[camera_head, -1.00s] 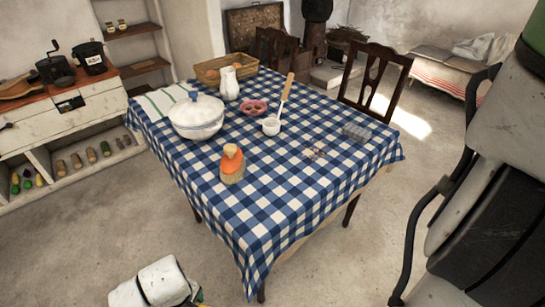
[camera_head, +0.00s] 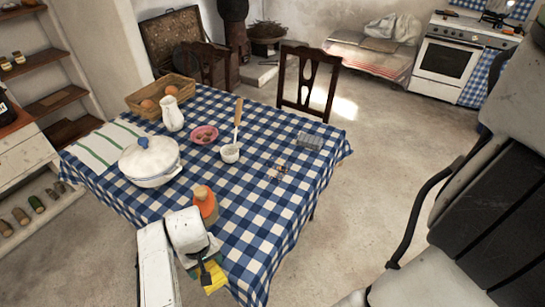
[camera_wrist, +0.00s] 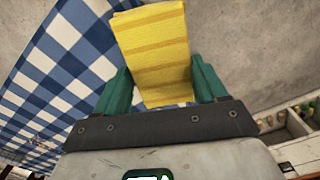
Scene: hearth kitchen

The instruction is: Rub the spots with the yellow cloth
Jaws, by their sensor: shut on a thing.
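My gripper (camera_head: 207,268) is shut on the yellow cloth (camera_head: 214,278) at the near edge of the table. In the wrist view the cloth (camera_wrist: 155,50) is a folded, striped yellow pad between the green fingers of my gripper (camera_wrist: 160,82). The cloth appears off the tabletop, with floor and the hanging checked tablecloth behind it. Small brownish spots (camera_head: 281,169) show on the blue-and-white checked tablecloth (camera_head: 262,205), right of the table's middle. They lie farther back and to the right of my gripper. Their exact number is too small to tell.
An orange-and-tan item (camera_head: 205,204) stands close beyond my gripper. The near right tabletop is clear.

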